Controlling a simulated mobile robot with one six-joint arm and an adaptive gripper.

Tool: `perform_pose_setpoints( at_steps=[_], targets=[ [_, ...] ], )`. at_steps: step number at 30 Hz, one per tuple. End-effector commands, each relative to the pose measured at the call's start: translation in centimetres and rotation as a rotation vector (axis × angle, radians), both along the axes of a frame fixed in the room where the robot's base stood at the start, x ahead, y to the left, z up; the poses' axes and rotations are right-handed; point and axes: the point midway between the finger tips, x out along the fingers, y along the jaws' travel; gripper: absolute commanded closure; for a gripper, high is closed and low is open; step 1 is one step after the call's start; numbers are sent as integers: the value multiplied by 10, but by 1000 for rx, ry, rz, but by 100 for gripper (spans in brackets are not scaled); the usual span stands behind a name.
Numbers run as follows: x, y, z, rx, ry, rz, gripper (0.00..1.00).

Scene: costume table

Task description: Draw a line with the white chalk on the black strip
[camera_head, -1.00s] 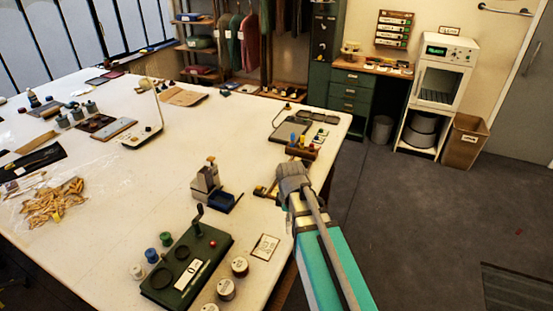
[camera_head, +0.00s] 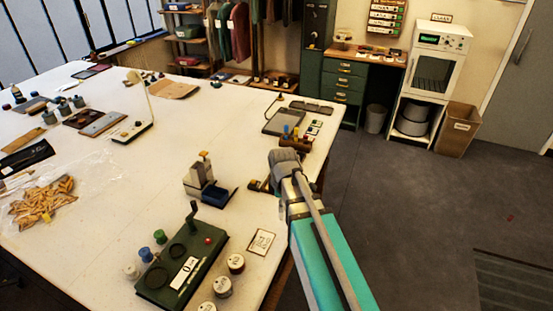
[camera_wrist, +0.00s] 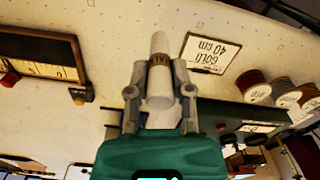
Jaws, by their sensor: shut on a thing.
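In the wrist view my gripper (camera_wrist: 160,85) is shut on the white chalk (camera_wrist: 160,60), a short white cylinder with a brown band. The chalk points away from my gripper, with its free end over the pale table. In the head view my arm reaches over the table's right edge, and the chalk and fingertips are hidden there. A black cloth-like piece (camera_head: 25,158) lies at the table's far left, well away from my gripper; I cannot tell whether it is the black strip.
A "GOLD 40 cm" card (camera_wrist: 210,53) lies near the chalk. Thread spools (camera_head: 235,263) and a green device (camera_head: 180,262) stand at the near edge. A grey block device (camera_head: 199,178) stands left of my arm. The table's middle (camera_head: 130,180) is mostly clear.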

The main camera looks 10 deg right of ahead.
Motion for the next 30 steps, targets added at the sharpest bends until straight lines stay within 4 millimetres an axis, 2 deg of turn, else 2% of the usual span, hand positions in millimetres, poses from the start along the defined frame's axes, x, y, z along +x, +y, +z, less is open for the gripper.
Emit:
perform_pose_setpoints(
  at_steps=[5, 15, 21, 25, 30],
  targets=[
    [30, -3, 11, 0, 1, 0, 100],
    [108, -12, 35, 2, 6, 2, 100],
    [146, -18, 47, 3, 8, 1, 100],
    [161, -21, 51, 3, 9, 1, 100],
    [169, -22, 52, 3, 9, 2, 100]
  ],
)
